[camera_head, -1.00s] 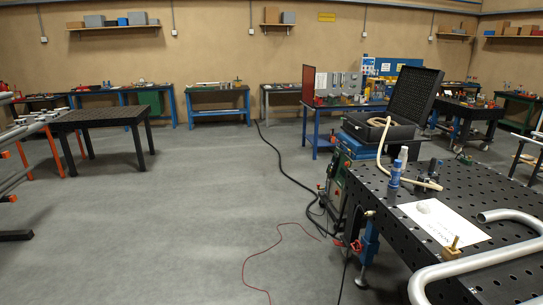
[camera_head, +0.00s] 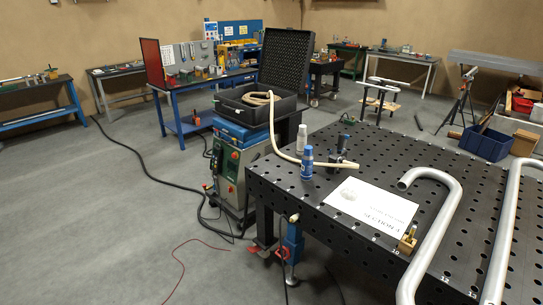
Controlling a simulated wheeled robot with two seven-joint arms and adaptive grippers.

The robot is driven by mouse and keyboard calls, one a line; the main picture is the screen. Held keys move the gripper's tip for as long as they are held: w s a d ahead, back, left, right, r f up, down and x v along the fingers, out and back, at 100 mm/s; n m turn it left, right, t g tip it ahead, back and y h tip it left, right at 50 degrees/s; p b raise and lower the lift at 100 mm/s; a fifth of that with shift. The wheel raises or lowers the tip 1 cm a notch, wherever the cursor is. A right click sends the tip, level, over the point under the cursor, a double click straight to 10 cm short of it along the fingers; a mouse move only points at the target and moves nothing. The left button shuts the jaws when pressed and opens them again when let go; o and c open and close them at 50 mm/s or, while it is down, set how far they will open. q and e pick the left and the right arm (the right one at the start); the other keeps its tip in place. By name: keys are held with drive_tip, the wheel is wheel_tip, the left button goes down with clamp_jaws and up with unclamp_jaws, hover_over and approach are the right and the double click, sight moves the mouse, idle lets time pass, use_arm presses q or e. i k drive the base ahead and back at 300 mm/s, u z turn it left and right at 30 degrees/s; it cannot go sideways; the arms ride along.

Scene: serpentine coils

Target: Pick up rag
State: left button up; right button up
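I cannot make out a rag with certainty. Neither of my grippers is in view.
On the table stand a blue bottle (camera_head: 307,163), a white bottle (camera_head: 301,138), a small brass-coloured block (camera_head: 407,241) and bent grey pipes (camera_head: 456,195). A green-and-blue machine (camera_head: 232,168) with an open black case (camera_head: 258,103) stands beside it. Cables cross the floor; the left floor is open.

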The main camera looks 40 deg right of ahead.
sight(348, 193)
drive_tip(key=z, duration=0.35)
drive_tip(key=i, duration=1.15)
drive_tip(key=z, duration=1.8)
drive_tip(key=i, duration=1)
drive_tip(key=z, duration=0.9)
